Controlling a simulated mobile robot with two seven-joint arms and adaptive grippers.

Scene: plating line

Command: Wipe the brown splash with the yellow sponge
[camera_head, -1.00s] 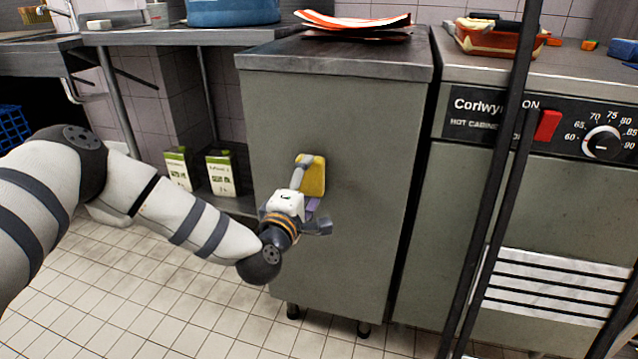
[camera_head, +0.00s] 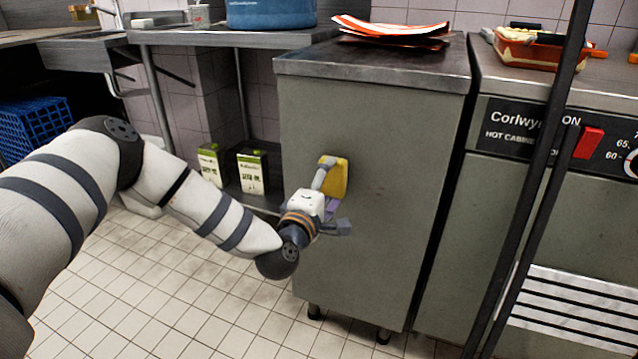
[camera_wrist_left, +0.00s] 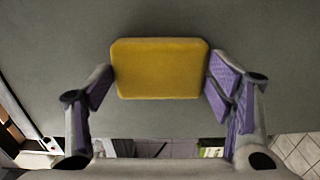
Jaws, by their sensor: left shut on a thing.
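The yellow sponge (camera_head: 338,178) is in my left gripper (camera_head: 331,188), in front of the grey side panel of the cabinet (camera_head: 372,230). In the left wrist view the sponge (camera_wrist_left: 160,68) sits between the two purple-padded fingers of the left gripper (camera_wrist_left: 160,80), with its broad face towards the camera. The sponge is against or very close to the panel; I cannot tell if it touches. My right gripper is not in view.
Orange-and-white striped items (camera_head: 392,30) lie on the cabinet top. A hot cabinet (camera_head: 510,200) stands at the right, with a red tray (camera_head: 530,50) on top. Two cartons (camera_head: 252,170) stand on a low shelf behind my arm. Dark upright bars cross the right side.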

